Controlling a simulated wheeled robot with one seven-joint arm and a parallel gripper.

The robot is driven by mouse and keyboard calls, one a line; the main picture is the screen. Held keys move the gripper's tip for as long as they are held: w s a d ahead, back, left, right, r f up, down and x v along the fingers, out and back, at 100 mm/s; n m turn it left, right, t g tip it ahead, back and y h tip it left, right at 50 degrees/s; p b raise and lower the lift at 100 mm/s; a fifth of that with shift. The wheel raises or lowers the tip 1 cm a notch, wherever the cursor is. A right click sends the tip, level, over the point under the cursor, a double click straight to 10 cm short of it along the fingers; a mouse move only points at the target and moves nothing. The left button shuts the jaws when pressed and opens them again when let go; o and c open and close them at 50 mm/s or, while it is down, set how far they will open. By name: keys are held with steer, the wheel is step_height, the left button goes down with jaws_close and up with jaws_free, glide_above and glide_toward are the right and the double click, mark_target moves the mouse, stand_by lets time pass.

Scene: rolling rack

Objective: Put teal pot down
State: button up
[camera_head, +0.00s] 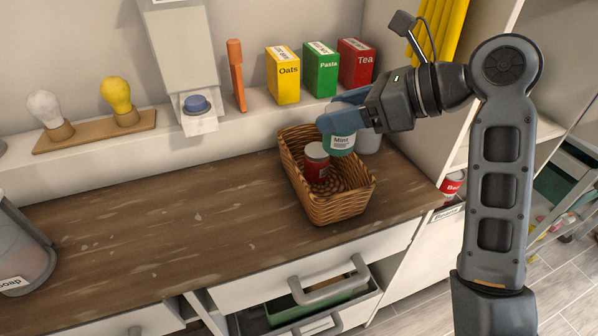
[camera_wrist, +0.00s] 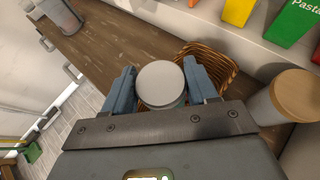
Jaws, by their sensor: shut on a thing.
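The teal pot (camera_head: 340,143) has a white label reading "Mint". In the wrist view its round grey lid (camera_wrist: 162,84) faces the camera. My gripper (camera_head: 338,113) is shut on the teal pot, with one blue finger on each side of it; the gripper also shows in the wrist view (camera_wrist: 160,72). The pot looks upright and overlaps the back right rim of the wicker basket (camera_head: 336,208). I cannot tell whether its base touches anything. The basket also shows behind the pot in the wrist view (camera_wrist: 222,68).
A red jar (camera_head: 316,165) with a pale lid stands in the basket. A white jar (camera_head: 369,140) is close behind the pot; its wooden lid shows in the wrist view (camera_wrist: 297,95). The wooden counter (camera_head: 180,225) is clear left of the basket. Boxes (camera_head: 320,70) line the ledge.

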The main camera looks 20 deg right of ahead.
mark_target(336, 142)
steer(key=f, duration=0.6)
steer(key=shift+w+a+b, duration=0.15)
steer(key=shift+a+b, duration=0.05)
steer(key=shift+b, duration=0.15)
step_height(336, 142, down, 4)
steer(key=shift+r, duration=0.1)
steer(key=shift+f, duration=0.45)
steer(key=shift+f+p, duration=0.15)
steer(key=shift+p, duration=0.15)
steer(key=o, duration=1.2)
